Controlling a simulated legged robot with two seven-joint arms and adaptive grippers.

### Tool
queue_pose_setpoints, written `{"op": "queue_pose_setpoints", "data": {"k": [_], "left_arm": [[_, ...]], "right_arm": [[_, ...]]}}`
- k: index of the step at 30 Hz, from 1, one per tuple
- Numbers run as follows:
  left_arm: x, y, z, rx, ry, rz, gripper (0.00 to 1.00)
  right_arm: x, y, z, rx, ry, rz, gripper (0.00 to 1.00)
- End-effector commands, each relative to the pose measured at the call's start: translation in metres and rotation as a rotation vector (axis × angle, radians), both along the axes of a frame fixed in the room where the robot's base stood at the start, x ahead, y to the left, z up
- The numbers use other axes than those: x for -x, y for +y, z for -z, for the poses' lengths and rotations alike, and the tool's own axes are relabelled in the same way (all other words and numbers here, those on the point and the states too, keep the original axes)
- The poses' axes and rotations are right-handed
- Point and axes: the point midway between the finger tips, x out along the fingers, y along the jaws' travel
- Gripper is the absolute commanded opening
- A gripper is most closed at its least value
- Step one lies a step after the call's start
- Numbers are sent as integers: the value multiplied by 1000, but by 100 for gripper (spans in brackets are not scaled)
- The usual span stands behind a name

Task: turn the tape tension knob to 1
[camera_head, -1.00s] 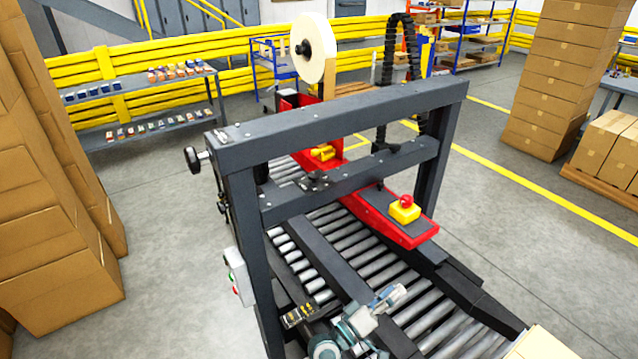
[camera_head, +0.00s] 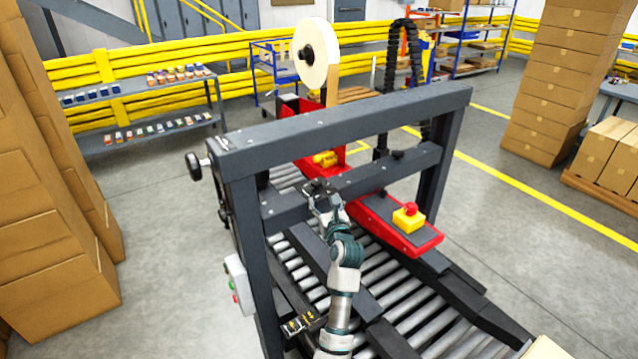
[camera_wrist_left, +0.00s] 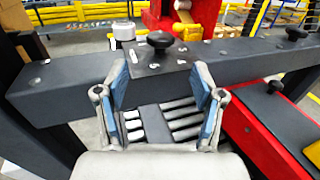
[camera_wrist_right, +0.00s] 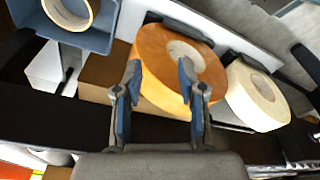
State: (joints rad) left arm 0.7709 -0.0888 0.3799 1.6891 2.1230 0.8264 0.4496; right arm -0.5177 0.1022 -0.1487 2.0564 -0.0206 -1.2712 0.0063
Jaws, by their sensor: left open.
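A black round knob (camera_wrist_left: 160,40) stands on top of the dark grey crossbeam (camera_wrist_left: 75,85), with small pale marks around it. I cannot read the marks or tell where the knob points. My left gripper (camera_wrist_left: 158,78) is open, its blue-padded fingers apart on the near side of the knob, not closed on it. In the head view my left gripper (camera_head: 320,192) is at the crossbeam and largely covers that knob. My right gripper (camera_wrist_right: 160,72) is open and empty in the right wrist view, in front of a brown tape roll (camera_wrist_right: 153,50). It is outside the head view.
A second black knob (camera_head: 398,155) sits farther right on the crossbeam. The grey upper beam (camera_head: 340,120) runs above. A red arm with a yellow box and red button (camera_head: 409,215) lies to the right. Below are rollers (camera_head: 380,270). A cream roll (camera_wrist_right: 257,95) is near my right gripper.

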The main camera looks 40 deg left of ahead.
Motion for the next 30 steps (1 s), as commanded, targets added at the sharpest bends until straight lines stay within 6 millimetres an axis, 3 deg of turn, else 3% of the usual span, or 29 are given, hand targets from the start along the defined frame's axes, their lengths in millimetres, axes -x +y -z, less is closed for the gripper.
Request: {"op": "queue_pose_setpoints", "data": {"k": [6, 13, 19, 27, 30], "left_arm": [[-30, 36, -4, -12, 3, 0, 68], [-54, 61, -7, -19, 3, 2, 68], [-62, 79, -4, -11, 1, 1, 68], [-62, 84, -2, -8, 1, 1, 68], [-62, 81, -4, -11, 1, 2, 43]], "right_arm": [[-1, -5, -11, -6, -5, 1, 40], [0, -9, -25, -12, -9, 2, 40], [1, -6, -34, -6, -10, 4, 40], [-1, -5, -35, -7, -9, 4, 40], [-1, -5, -35, -8, -9, 4, 40]]}}
